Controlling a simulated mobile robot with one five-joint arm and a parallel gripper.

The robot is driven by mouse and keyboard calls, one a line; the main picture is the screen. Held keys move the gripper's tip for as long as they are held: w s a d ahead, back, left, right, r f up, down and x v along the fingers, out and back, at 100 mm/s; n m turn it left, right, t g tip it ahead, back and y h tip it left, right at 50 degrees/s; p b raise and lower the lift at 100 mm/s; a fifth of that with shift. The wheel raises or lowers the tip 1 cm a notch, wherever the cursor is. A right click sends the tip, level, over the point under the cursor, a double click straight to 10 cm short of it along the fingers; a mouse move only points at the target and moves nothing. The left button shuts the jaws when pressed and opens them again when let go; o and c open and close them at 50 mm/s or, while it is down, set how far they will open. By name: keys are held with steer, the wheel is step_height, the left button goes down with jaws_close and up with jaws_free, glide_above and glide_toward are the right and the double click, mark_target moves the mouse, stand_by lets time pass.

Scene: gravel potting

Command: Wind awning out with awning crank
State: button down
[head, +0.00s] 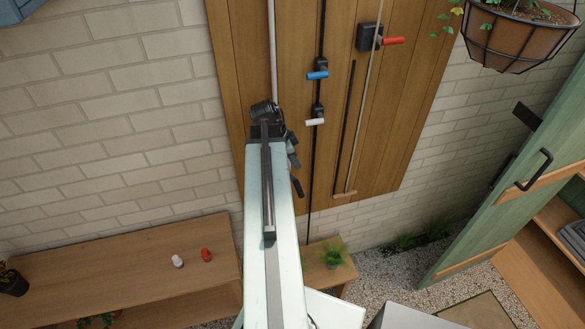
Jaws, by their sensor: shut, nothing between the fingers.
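On the wooden wall panel, a dark box (369,37) carries a crank arm with a red grip (392,41). A pale rod runs past the box down toward a tan bar (344,195), and a thin dark rod (344,125) hangs beside it. I cannot tell for certain which of these is the awning crank. The awning is not in view. My gripper (296,174) is shut and empty, at the end of my arm near the panel's lower left. It is left of and below the red grip, apart from it. My arm partly hides the gripper.
A black pipe on the panel has a blue lever (318,75) and a white lever (315,122). A wooden bench (120,265) with small white and red items stands lower left. A hanging planter (515,40) is upper right; an open green door (505,190) is right.

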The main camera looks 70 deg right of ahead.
steer(key=b, duration=0.7)
glide_above(298, 188)
steer(key=s+d, duration=0.1)
step_height(298, 188, down, 8)
steer(key=shift+s+r, duration=0.1)
steer(key=f, duration=0.1)
steer(key=f+b, duration=0.1)
steer(key=b, duration=0.1)
steer(key=shift+w+a+f, duration=0.25)
steer(key=shift+w+f, duration=0.05)
steer(key=shift+f, duration=0.1)
steer(key=shift+w+a+f+b, duration=0.15)
steer(key=shift+f+b, duration=0.1)
steer(key=shift+b, duration=0.25)
steer(key=shift+r, duration=0.1)
steer(key=shift+w+a, duration=0.1)
steer(key=shift+w, duration=0.05)
